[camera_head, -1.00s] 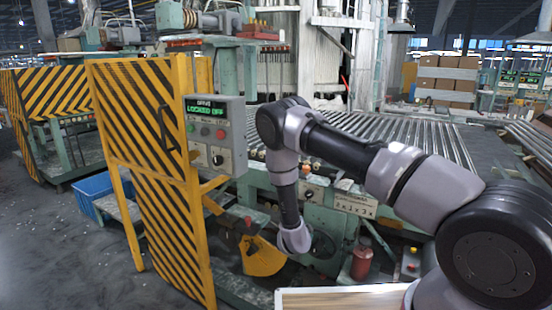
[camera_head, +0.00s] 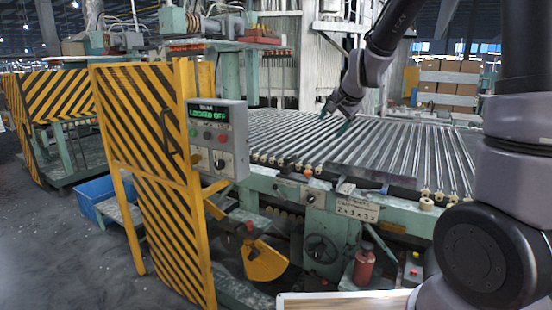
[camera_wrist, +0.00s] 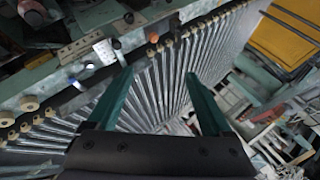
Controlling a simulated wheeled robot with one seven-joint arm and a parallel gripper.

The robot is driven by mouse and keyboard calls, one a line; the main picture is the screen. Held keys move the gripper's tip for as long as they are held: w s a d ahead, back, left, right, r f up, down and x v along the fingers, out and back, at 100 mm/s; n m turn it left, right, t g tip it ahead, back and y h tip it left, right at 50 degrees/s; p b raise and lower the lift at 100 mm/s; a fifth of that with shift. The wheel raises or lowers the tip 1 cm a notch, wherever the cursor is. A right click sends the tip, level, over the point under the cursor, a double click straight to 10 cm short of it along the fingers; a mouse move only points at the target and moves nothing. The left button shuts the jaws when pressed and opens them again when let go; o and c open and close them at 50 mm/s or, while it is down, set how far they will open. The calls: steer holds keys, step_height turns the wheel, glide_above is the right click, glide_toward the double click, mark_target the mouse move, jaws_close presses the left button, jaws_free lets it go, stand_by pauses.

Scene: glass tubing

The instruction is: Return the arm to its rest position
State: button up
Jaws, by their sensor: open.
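My gripper (camera_head: 336,127) is raised above the conveyor of glass tubes (camera_head: 330,140) in the head view. My arm (camera_head: 500,130) rises at the right and bends over at the top of the picture, with the gripper pointing down and to the left. In the wrist view my gripper (camera_wrist: 157,85) shows two green fingers wide apart, with nothing held between them. The row of tubes (camera_wrist: 165,75) lies beyond the fingers.
A red bottle (camera_head: 364,266) stands low by the machine. Cardboard boxes (camera_head: 448,80) are stacked at the back.

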steer(key=s+d+r+n, duration=0.2)
steer(key=s+r, duration=0.1)
steer(key=s, duration=0.6)
steer(key=s+d+r+n+g, duration=0.1)
steer(key=s+d+r+n, duration=0.1)
steer(key=s, duration=0.7)
steer(key=s+d+r+n, duration=0.1)
steer(key=s+d+r, duration=0.2)
steer(key=s, duration=0.7)
step_height(320, 180, up, 2)
steer(key=shift+d+r+n, duration=0.25)
steer(key=shift+d+n, duration=0.05)
steer(key=shift+n, duration=0.1)
